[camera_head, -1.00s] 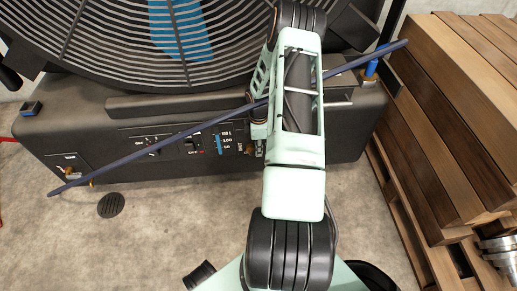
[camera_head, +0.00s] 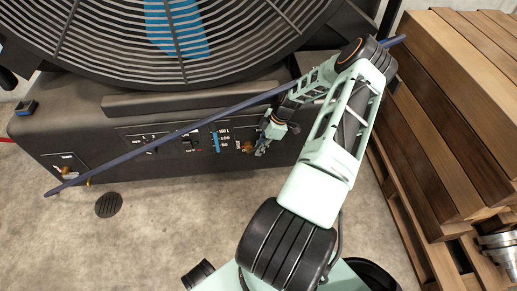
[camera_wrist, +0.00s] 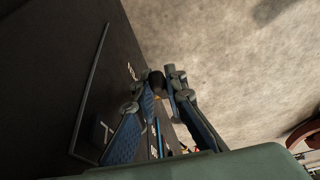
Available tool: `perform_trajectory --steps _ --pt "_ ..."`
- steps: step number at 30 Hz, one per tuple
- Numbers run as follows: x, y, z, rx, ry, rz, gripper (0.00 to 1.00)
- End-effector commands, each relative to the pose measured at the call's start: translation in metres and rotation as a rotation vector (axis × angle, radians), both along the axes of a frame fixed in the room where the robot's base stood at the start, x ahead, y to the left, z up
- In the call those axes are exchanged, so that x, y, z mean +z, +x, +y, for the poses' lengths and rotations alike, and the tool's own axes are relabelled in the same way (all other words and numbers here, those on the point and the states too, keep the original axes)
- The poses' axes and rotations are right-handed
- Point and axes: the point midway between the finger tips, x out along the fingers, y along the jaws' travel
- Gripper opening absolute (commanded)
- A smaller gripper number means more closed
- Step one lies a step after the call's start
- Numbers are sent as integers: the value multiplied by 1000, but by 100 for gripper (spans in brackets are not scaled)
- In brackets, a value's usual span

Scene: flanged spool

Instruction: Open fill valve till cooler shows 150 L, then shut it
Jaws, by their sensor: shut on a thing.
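The cooler (camera_head: 310,140) is a long black unit under a large fan grille. Its level gauge (camera_head: 215,142) is a narrow blue strip beside marks for 50, 100 and 150 L; blue reaches near the top mark, but it is too small to read exactly. The brass fill valve (camera_head: 249,147) sits right of the gauge, partly hidden by my gripper (camera_head: 262,146). In the wrist view my gripper (camera_wrist: 166,84) has its fingertips closed about a small dark knob (camera_wrist: 155,82), which appears to be the fill valve's handle.
A long dark blue bar (camera_head: 150,147) slants across the cooler's front, passing behind my arm. Another brass fitting (camera_head: 67,171) is at the cooler's left end. Stacked timber (camera_head: 450,130) stands close on the right. A round drain (camera_head: 109,204) lies in the open concrete floor.

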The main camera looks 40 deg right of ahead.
Motion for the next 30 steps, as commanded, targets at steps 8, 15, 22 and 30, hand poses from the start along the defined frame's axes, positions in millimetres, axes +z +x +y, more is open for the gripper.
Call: perform_trajectory --steps 8,15,22,30 --pt "-6 -1 -2 -1 88 -55 0" --pt "-6 -1 -2 0 118 -72 0" --pt "-5 -1 -2 1 119 -74 0" --pt "-6 -1 -2 1 118 -73 24"
